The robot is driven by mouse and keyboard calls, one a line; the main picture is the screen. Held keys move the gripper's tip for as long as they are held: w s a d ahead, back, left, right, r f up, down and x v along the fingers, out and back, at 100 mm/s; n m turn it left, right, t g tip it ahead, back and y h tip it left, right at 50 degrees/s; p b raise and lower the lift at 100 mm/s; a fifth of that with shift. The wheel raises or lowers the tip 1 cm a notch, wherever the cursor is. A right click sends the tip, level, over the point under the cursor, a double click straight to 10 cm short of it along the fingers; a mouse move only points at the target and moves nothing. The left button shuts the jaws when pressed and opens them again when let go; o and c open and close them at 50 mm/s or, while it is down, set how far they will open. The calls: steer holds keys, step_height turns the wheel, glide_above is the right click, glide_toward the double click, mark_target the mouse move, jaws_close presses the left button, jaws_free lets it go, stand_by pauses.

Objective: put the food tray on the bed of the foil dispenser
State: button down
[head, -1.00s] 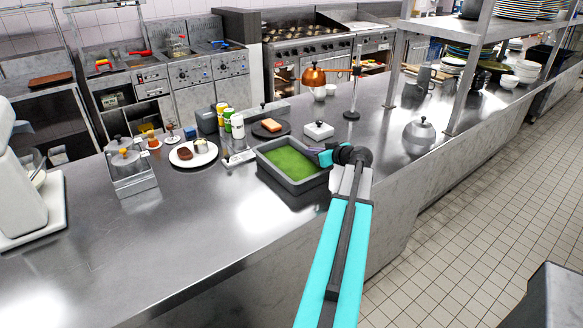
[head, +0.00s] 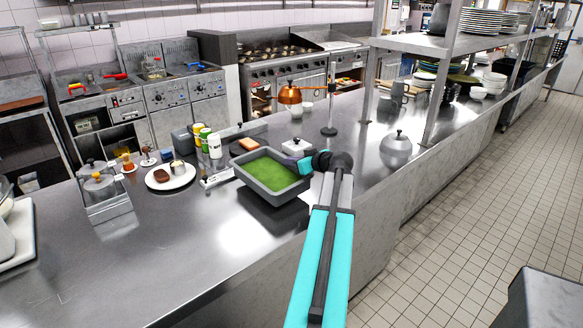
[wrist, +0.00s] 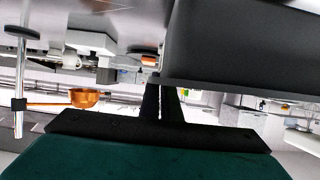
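The food tray (head: 248,184) is a grey rectangular pan with green food, over the counter in the middle of the head view. A dark shadow lies below its front side, and it looks raised off the counter. My gripper (head: 306,164) is at its right end, shut on the rim. In the wrist view the fingers (wrist: 158,86) are close together at a corner of the dark tray wall (wrist: 240,45). A low grey-white device (head: 217,179) shows beside the tray's left end. It may be the foil dispenser; the tray hides most of it, and I cannot see its bed.
A plate with food (head: 157,183) and a metal container holder (head: 107,207) stand to the left. A steel cloche (head: 396,146) is right. The front counter is clear.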

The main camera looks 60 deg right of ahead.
mark_target(294, 179)
steer(key=s+a+b, duration=0.1)
steer(key=s+a, duration=0.1)
steer(key=a, duration=0.1)
steer(key=s+a+b, duration=0.1)
steer(key=s+a, duration=0.2)
steer(key=a, duration=0.1)
steer(key=s+a+r+b, duration=0.1)
steer(key=s+a, duration=0.1)
steer(key=a, duration=0.2)
steer(key=shift+s, duration=0.2)
steer(key=shift+d+b, duration=0.1)
steer(key=shift+b, duration=0.7)
steer(key=shift+b, duration=0.4)
steer(key=a+b, duration=0.1)
steer(key=b, duration=0.4)
steer(key=shift+s, duration=0.3)
steer(key=a+b, duration=0.1)
steer(key=b, duration=0.3)
steer(key=shift+s+r+b, duration=0.15)
steer(key=shift+s+b, duration=0.2)
steer(key=shift+r, duration=0.25)
